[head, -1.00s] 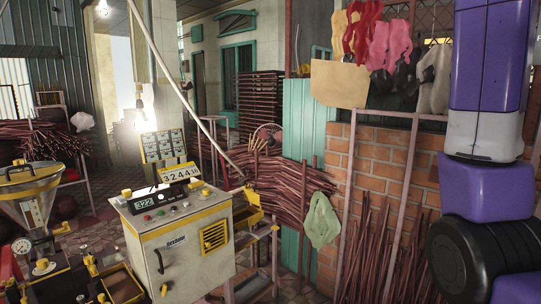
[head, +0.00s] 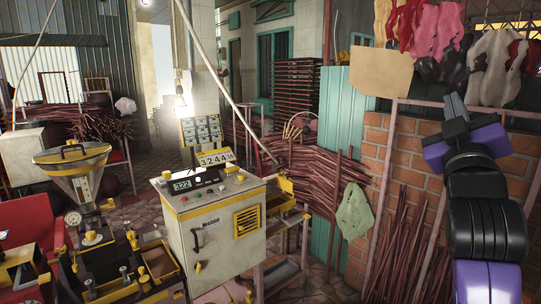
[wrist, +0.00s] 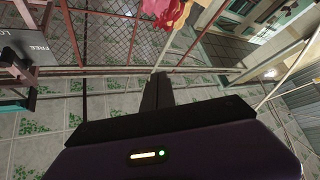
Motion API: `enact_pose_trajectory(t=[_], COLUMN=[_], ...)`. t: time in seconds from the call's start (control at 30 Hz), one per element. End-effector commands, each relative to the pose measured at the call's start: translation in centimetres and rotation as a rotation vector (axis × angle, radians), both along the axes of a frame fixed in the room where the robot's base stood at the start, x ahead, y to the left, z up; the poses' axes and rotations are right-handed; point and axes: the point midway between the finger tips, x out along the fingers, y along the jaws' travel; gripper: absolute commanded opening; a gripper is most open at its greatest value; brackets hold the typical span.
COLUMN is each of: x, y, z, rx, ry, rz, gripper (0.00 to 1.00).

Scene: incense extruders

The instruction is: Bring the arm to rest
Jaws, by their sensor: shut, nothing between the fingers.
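My gripper (head: 454,105) is at the upper right of the head view, in front of the brick wall and below the hanging gloves. It points up and its fingers are together with nothing between them. In the wrist view the two dark fingers (wrist: 157,92) lie side by side, shut and empty. My purple and black arm rises from the lower right of the head view. No object touches the fingers in either view.
A control cabinet (head: 217,230) with yellow trim stands at the centre, with a metal hopper (head: 75,175) to its left. Bundled incense sticks (head: 310,165) are stacked behind it. Gloves (head: 437,30) hang near my gripper, before a brick wall (head: 410,150).

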Motion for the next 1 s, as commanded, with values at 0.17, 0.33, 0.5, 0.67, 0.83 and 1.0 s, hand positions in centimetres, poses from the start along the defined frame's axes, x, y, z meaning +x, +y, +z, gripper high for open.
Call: enact_pose_trajectory(t=[0.17, 0.33, 0.5, 0.67, 0.83, 1.0], x=[-1.7, -4.7, -8.6, -13.1, -18.3, -23.7], y=[2.9, 5.5, 7.7, 9.6, 11.1, 12.2], z=[-8.4, -15.3, -21.5, -26.4, -30.8, -34.4], rx=[0.070, 0.153, 0.247, 0.339, 0.440, 0.538], ry=[-0.002, 0.001, 0.014, 0.037, 0.072, 0.121], rz=[0.145, 0.268, 0.370, 0.449, 0.510, 0.548], gripper=[0.00, 0.00, 0.00, 0.00, 0.00, 0.00])
